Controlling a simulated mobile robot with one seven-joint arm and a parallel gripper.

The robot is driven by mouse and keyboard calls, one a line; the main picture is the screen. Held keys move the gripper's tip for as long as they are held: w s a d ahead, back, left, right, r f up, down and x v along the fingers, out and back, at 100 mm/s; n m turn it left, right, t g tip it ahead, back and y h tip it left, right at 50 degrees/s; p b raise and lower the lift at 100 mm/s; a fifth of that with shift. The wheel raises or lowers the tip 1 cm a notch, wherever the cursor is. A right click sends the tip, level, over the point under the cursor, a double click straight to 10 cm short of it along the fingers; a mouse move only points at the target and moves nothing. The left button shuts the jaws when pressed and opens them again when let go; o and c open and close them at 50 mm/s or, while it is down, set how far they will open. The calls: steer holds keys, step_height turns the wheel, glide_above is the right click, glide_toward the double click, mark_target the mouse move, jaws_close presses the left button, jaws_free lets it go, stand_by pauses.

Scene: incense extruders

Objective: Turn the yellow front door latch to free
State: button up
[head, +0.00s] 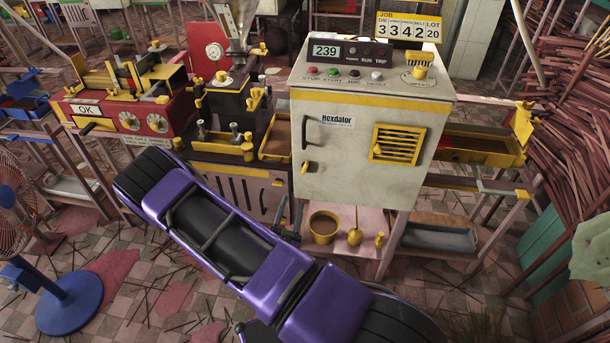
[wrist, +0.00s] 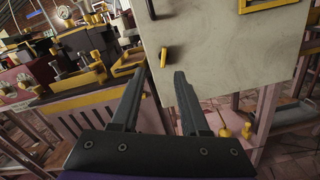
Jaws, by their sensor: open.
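The yellow latch (head: 304,168) is a small knob on the left edge of the pale cabinet door (head: 345,170), below a dark door handle (head: 305,131). In the wrist view the latch (wrist: 163,57) looks close to upright and stands just beyond my fingertips, between their lines. My gripper (wrist: 158,78) is open and empty, its two dark fingers pointing at the door and apart from the latch. In the head view my gripper (head: 290,214) shows small below the latch, partly hidden by my purple arm. The door lies flat against the cabinet front.
A yellow vent grille (head: 398,144) is on the door's right side. Left of the cabinet stands a dark and yellow extruder (head: 226,100). A yellow pot (head: 324,227) and small yellow items stand on the shelf under the cabinet. A blue fan (head: 68,302) stands at the left.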

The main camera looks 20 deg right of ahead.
mark_target(305, 170)
steer(key=shift+y, duration=0.3)
steer(key=x, duration=0.5)
steer(key=f+x, duration=0.1)
steer(key=x, duration=1)
steer(key=shift+s+d+f, duration=0.15)
steer(key=shift+d+f, duration=0.25)
steer(key=shift+c, duration=0.2)
jaws_close()
